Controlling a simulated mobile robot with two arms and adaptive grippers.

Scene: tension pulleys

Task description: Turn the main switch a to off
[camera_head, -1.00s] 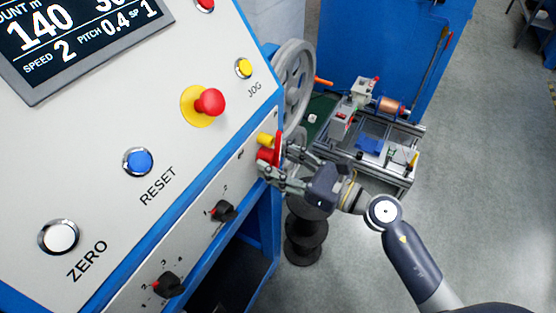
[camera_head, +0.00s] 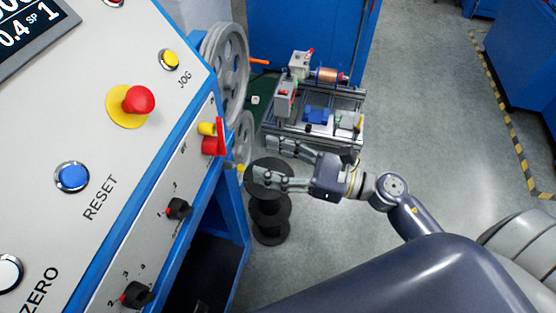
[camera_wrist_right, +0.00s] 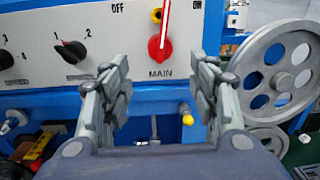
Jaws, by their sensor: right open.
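The main switch (camera_head: 212,146) is a red rotary knob with a long red lever, on the lower panel strip, beside a yellow piece. In the right wrist view the switch (camera_wrist_right: 160,48) sits above the word MAIN, with OFF on its left and ON on its right. Its lever points up, tilted slightly right. My right gripper (camera_head: 262,162) is open and empty, a short way off the panel, to the right of and a little below the switch. In the wrist view the fingers (camera_wrist_right: 160,85) are spread below the switch, apart from it. My left gripper is not in view.
Two black selector knobs (camera_head: 178,208) (camera_head: 137,294) are lower on the strip. A red emergency button (camera_head: 138,99) and a blue RESET button (camera_head: 73,177) are on the sloped panel. Grey pulleys (camera_head: 228,70), a black spool stack (camera_head: 268,212) and a small machine (camera_head: 312,115) stand beyond.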

